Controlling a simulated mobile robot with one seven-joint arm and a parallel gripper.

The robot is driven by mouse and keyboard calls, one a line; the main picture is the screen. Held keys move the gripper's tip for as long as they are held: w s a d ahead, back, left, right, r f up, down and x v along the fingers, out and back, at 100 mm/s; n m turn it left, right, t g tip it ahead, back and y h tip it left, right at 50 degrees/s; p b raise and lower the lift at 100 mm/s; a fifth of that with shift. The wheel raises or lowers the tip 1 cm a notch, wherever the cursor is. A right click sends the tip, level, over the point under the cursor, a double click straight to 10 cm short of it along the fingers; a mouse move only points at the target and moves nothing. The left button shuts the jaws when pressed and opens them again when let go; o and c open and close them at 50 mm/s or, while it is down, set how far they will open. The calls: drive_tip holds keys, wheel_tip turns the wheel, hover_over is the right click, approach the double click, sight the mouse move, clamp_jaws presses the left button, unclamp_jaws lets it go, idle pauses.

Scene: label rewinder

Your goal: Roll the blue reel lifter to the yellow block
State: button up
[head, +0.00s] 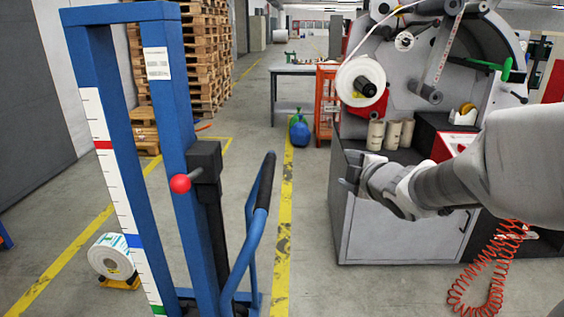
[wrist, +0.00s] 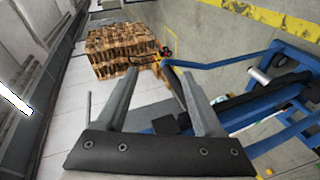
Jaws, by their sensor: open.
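The blue reel lifter (head: 176,100) stands close on the left in the head view, with a tall blue frame, a white scale strip, a red-knobbed lever (head: 180,183) and a blue push handle with a dark grip (head: 265,182). In the wrist view its blue frame (wrist: 283,120) is at the right, partly behind a finger. A small yellow block (head: 122,284) lies on the floor under a white label reel at lower left, mostly covered by it. My gripper (head: 352,170) is open and empty, right of the push handle and apart from it. It also shows in the wrist view (wrist: 158,82).
The grey rewinder machine (head: 400,215) stands behind my arm, with a coiled red hose (head: 485,275) at its lower right. Wooden pallets (head: 205,55) are stacked at the back. The middle aisle is clear.

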sight(266, 179)
drive_tip(key=w+a+f+n+g+y+b, duration=0.2)
drive_tip(key=w+a+f+n+y+b, duration=0.1)
drive_tip(key=a+f+n+y, duration=0.6)
drive_tip(key=shift+n+h, duration=0.3)
drive_tip(key=shift+n, duration=0.4)
drive_tip(key=x, duration=0.5)
drive_tip(key=b+x, duration=0.1)
drive_tip(key=x, duration=1)
drive_tip(key=shift+w+d+f, duration=0.2)
drive_tip(key=shift+w+f, duration=0.1)
drive_tip(key=shift+w, duration=0.15)
clamp_jaws()
